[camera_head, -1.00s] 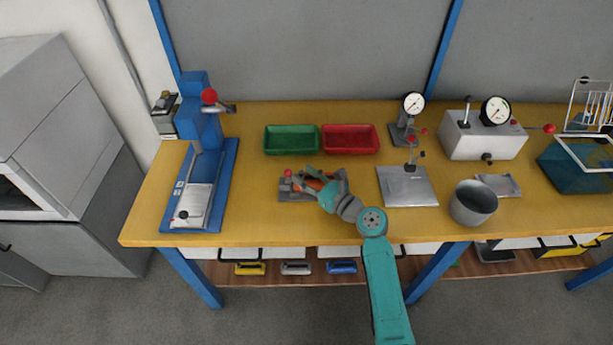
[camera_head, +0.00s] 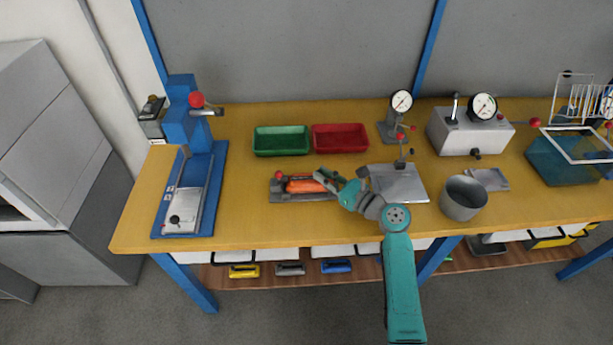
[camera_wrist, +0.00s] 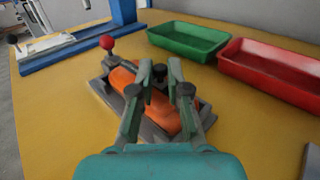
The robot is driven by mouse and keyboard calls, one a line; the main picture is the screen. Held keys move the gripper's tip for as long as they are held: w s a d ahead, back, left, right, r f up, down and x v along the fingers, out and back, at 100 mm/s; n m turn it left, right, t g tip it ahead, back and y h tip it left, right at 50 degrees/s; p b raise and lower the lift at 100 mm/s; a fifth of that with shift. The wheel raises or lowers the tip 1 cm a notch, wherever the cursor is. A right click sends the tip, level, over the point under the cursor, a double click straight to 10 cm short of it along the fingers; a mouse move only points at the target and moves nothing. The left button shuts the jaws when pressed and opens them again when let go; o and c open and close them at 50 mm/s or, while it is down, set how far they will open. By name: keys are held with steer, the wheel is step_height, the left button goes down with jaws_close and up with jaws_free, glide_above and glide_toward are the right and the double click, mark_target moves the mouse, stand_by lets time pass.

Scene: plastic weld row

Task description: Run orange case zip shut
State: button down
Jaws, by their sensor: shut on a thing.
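The orange case (camera_head: 303,185) lies in a grey holder (camera_head: 284,197) on the yellow bench, below the green and red trays. In the wrist view the orange case (camera_wrist: 157,107) runs lengthwise under my fingers. My gripper (camera_head: 326,177) is over the right part of the case in the head view. In the wrist view my gripper (camera_wrist: 160,85) is shut on a small dark piece, seemingly the zip pull (camera_wrist: 159,72), between the fingertips. The zip line itself is too small to make out, and my fingers hide part of the case.
A red ball knob (camera_wrist: 107,42) stands at the holder's far left end. A green tray (camera_head: 281,152) and a red tray (camera_head: 341,149) sit behind. A blue press (camera_head: 187,125) is at left; a grey plate fixture (camera_head: 398,194) and a metal cup (camera_head: 463,214) are at right.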

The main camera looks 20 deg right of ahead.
steer(key=shift+s+d, duration=0.2)
steer(key=shift+d, duration=0.3)
steer(key=shift+s+d, duration=0.15)
steer(key=shift+d, duration=0.35)
steer(key=c, duration=1.1)
jaws_free()
steer(key=shift+c, duration=0.2)
steer(key=v, duration=1.2)
